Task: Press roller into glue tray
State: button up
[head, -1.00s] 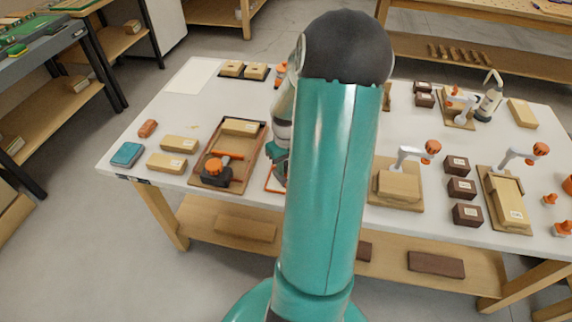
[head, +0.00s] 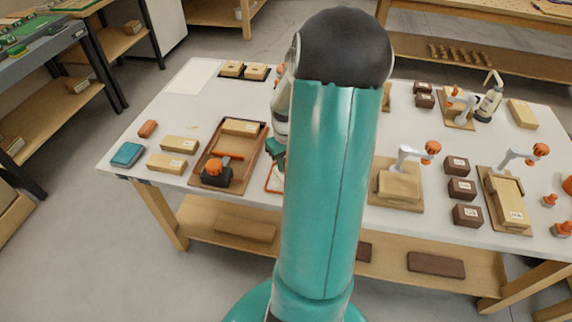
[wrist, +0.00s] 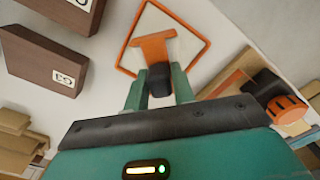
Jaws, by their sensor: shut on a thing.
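My gripper (wrist: 159,92) is shut on the black handle (wrist: 159,80) of an orange T-shaped tool, which looks like the roller (wrist: 155,46). In the wrist view the roller's orange head lies in front of an orange square outline (wrist: 127,68) with a pale inside; I cannot tell whether it touches. In the head view my gripper (head: 276,149) shows only partly at the left of my arm, and the roller is hidden. Part of the outline (head: 267,185) shows below it. No glue tray can be clearly told; a wooden-rimmed tray (head: 195,176) stands to the left.
The wooden-rimmed tray holds a wood block (head: 240,127) and a black tool with an orange knob (head: 216,173). Loose blocks (head: 167,163) and a teal box (head: 127,154) lie further left. Clamp boards (head: 410,204) and dark labelled blocks (head: 462,188) stand right of my arm.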

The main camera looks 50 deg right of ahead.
jog(key=shift+r, duration=2.65)
